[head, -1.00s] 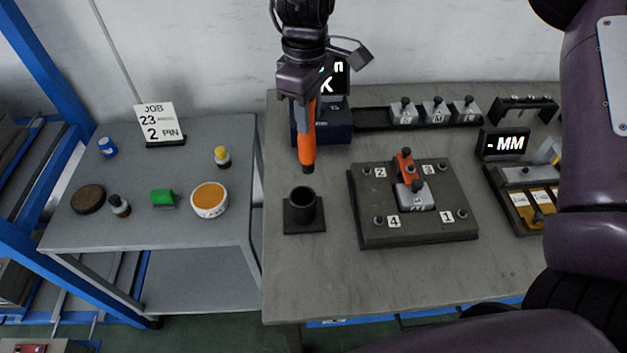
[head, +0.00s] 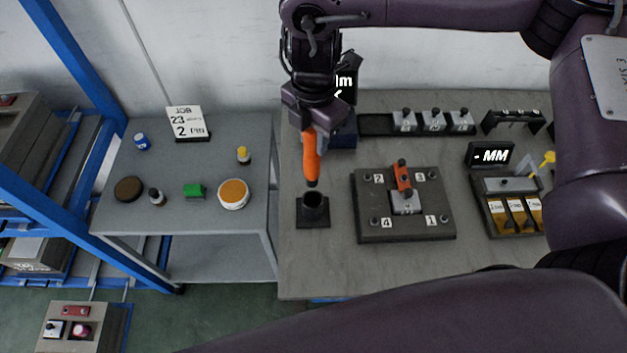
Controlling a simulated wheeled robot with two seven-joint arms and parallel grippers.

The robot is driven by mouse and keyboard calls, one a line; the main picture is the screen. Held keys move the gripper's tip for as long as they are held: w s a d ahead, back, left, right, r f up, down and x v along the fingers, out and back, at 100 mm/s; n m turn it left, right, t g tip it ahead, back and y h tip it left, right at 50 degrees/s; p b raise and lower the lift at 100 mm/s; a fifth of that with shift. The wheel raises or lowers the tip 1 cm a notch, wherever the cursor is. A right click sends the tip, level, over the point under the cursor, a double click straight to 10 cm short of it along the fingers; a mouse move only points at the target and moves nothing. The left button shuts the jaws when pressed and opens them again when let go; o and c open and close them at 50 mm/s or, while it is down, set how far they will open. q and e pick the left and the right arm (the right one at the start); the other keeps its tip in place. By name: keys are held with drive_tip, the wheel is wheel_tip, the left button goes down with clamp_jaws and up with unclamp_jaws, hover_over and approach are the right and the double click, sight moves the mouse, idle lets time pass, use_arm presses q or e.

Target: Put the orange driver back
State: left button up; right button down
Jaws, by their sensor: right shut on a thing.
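The orange driver (head: 311,156) hangs nearly upright, with its dark tip pointing down. My right gripper (head: 309,126) is shut on the upper end of the driver. The black round holder (head: 314,212) stands on a square base at the left front of the bench. The driver's tip is over the holder's open mouth, and looks just above it; the exact gap is hard to tell from this angle. My left gripper is not in view.
A dark mould plate (head: 375,232) with an orange clamp (head: 403,177) lies right of the holder. A dark blue box with a display (head: 344,134) stands behind the driver. A grey side table (head: 215,219) with small pots is at left.

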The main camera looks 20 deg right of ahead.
sight(314, 179)
wheel_tip(314, 179, down, 14)
drive_tip(key=shift+f+b, duration=0.2)
drive_tip(key=shift+b, duration=0.2)
drive_tip(key=c, duration=1.6)
unclamp_jaws()
drive_tip(key=shift+f, duration=0.2)
drive_tip(key=o, duration=0.5)
drive_tip(key=shift+r, duration=0.1)
wheel_tip(314, 179, up, 12)
drive_tip(key=shift+r+p, duration=0.15)
drive_tip(key=shift+p, duration=0.3)
